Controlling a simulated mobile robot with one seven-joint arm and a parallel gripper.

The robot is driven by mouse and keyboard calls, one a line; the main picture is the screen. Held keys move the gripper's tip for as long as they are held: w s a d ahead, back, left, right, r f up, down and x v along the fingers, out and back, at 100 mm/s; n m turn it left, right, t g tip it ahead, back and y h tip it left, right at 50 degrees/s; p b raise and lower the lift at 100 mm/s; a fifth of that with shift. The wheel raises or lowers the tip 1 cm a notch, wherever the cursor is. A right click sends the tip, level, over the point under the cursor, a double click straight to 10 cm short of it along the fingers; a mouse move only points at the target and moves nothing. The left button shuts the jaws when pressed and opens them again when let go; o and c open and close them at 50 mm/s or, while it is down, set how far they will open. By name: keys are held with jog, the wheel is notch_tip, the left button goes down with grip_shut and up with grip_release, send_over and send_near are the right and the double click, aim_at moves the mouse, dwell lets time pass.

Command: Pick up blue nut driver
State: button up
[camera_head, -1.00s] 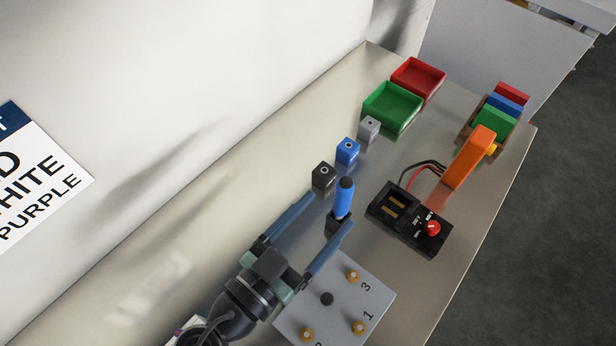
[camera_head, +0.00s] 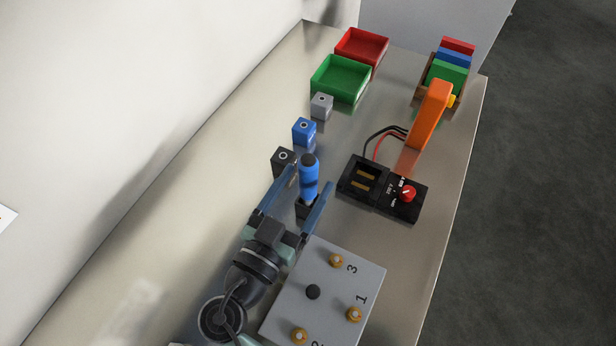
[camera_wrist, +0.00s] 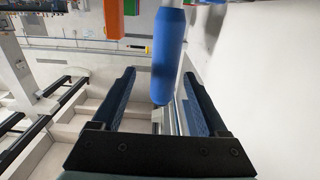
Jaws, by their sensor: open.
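The blue nut driver (camera_head: 309,178) stands upright in a small black holder (camera_head: 306,208) on the table, with a dark cap on top. My gripper (camera_head: 311,177) is open, with one finger on each side of the nut driver in the head view. In the wrist view the blue handle (camera_wrist: 168,58) shows between and beyond the two fingertips (camera_wrist: 159,75), closer to the right finger. I cannot tell whether a finger touches it. The lower part of the holder is partly hidden by my fingers.
A black battery box (camera_head: 382,190) with a red knob stands right of the nut driver. A grey numbered board (camera_head: 325,290) lies in front. Black (camera_head: 284,161), blue (camera_head: 304,131) and grey (camera_head: 321,106) blocks stand behind, then green (camera_head: 340,80) and red (camera_head: 361,48) trays.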

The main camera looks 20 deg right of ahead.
jog(key=shift+w+p+x, duration=0.25)
jog(key=shift+p+x, duration=0.85)
jog(key=shift+x, duration=1.85)
jog(key=shift+a+f, duration=0.2)
jog(key=shift+a, duration=0.05)
grip_shut()
jog(key=shift+r, duration=0.1)
